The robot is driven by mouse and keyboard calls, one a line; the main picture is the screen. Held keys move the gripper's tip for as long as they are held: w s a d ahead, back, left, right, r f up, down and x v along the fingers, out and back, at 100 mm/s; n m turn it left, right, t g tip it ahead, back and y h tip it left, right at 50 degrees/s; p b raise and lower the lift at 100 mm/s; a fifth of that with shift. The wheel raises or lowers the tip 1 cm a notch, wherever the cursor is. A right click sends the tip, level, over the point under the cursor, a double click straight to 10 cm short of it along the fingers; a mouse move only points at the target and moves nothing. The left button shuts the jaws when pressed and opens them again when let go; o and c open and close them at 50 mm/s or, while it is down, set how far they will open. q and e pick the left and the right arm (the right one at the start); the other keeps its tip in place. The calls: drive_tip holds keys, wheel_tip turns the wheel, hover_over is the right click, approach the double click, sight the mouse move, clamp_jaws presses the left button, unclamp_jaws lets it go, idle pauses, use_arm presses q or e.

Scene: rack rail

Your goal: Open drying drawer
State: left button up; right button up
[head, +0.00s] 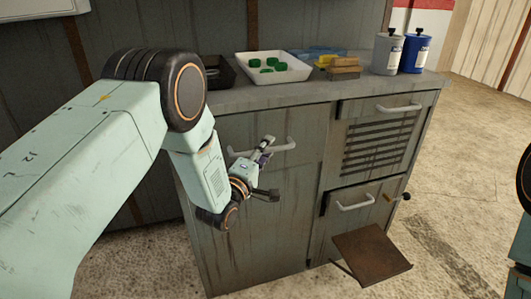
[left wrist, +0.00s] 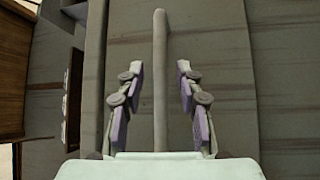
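A grey-green cabinet (head: 265,235) stands in front of me. Its upper left front has a pale bar handle (head: 285,148). Its upper right front has dark slats (head: 375,147) and another bar handle (head: 398,107). No label shows which front is the drying drawer; all fronts look shut. My left gripper (head: 268,170) is open at the upper left handle, partly covering it. In the left wrist view a pale bar (left wrist: 160,45) runs between the spread fingers of the left gripper (left wrist: 160,70), with gaps on both sides. My right gripper is out of view.
A lower right front has a handle (head: 355,202) and a dark knob (head: 405,196). A brown flap (head: 370,252) juts out below it. On the countertop are a white tray (head: 296,73) with green pieces, brown blocks (head: 344,68), a white bottle (head: 387,52) and a blue bottle (head: 415,53).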

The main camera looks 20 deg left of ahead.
use_arm(q)
drive_tip(key=shift+w+f, duration=0.1)
drive_tip(key=shift+c, duration=0.2)
clamp_jaws()
idle(0.5)
